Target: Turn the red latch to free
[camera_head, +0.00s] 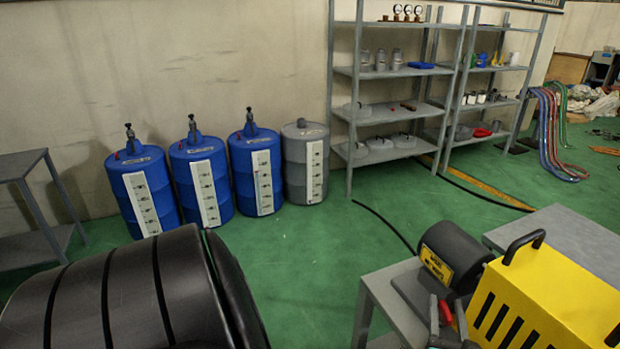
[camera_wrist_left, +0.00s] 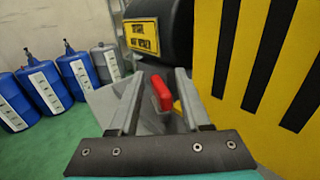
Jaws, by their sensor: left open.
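The red latch (camera_head: 445,311) is a small handle beside the black cylindrical housing (camera_head: 455,256) with a yellow label. In the left wrist view the latch (camera_wrist_left: 161,92) stands between the two fingers, with gaps on both sides. My left gripper (camera_head: 447,322) is open at the bottom of the head view, its fingers on either side of the latch. The latch's base is partly hidden in the left wrist view. My right gripper is not in view.
A yellow slotted housing with a black handle (camera_head: 545,295) stands close to the right of the latch. The grey table (camera_head: 385,290) carries the black housing. Blue drums (camera_head: 143,187) and a shelf rack (camera_head: 395,72) stand at the back; green floor lies free between.

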